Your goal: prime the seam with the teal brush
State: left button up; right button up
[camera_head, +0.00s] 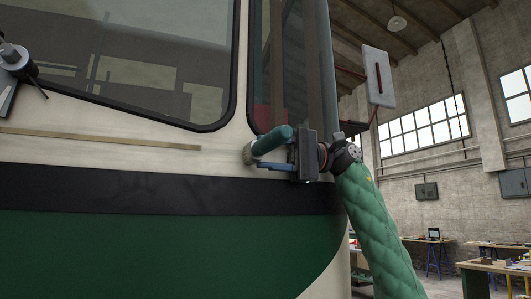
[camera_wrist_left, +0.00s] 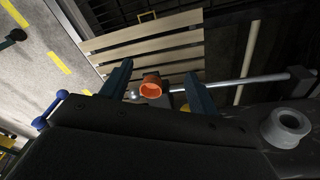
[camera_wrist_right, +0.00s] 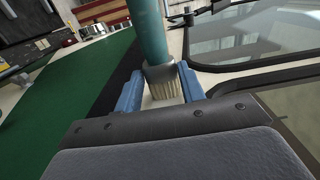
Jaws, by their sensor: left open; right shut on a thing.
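The teal brush (camera_head: 272,141) is in my right gripper (camera_head: 277,158), which is shut on it, in front of the tram's cream panel. Its grey ferrule and pale bristles point left in the head view. In the right wrist view, the pale bristles (camera_wrist_right: 165,92) sit between the blue fingers. The seam (camera_head: 100,138) is a thin tan line along the panel; its right end lies left of the brush, with a gap. I cannot tell whether the bristles touch the panel. My left gripper (camera_wrist_left: 160,88) is open and shows only in the left wrist view.
Windscreen glass (camera_head: 140,50) is above the seam; a dark band (camera_head: 150,190) and green paint run below. A white mirror (camera_head: 378,76) juts out at right. An orange ring-shaped thing (camera_wrist_left: 151,85) appears beyond my left fingers, with a slatted wooden pallet (camera_wrist_left: 140,45) behind.

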aim_at(255, 162)
jog(key=v, duration=1.1)
dwell(2.0)
jog(key=shift+s+a, duration=0.1)
jog(key=shift+b+x, duration=1)
jog(key=shift+x, duration=6)
jog(key=shift+f, duration=0.1)
